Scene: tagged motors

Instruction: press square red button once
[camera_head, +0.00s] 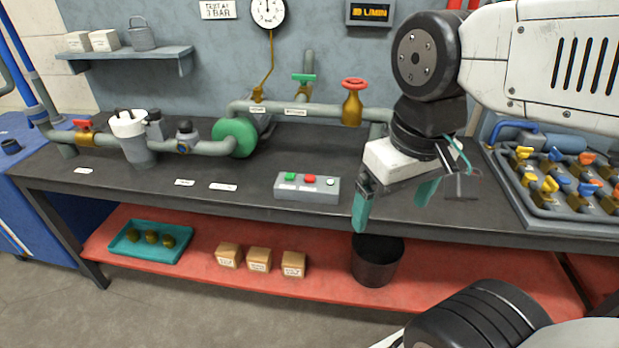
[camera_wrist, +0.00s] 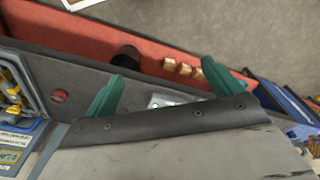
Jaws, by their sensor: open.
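A grey control box (camera_head: 307,194) sits near the front edge of the dark workbench, left of my gripper. On its top are a green button (camera_head: 290,177), a red button (camera_head: 310,179) and a round whitish button (camera_head: 330,182). The red button is too small to tell its exact shape. My gripper (camera_head: 394,200) is open and empty, with teal fingers pointing down, right of the box and apart from it. In the wrist view, the box (camera_wrist: 160,101) shows partly between the fingers, its lower part hidden by the gripper body.
Pipes with a red-handwheel valve (camera_head: 353,100) run behind the box. A tray of coloured valves (camera_head: 530,205) is at the right. A red shelf (camera_head: 215,272) below holds a black bin (camera_head: 377,262). A dark red round knob (camera_wrist: 60,95) shows in the wrist view.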

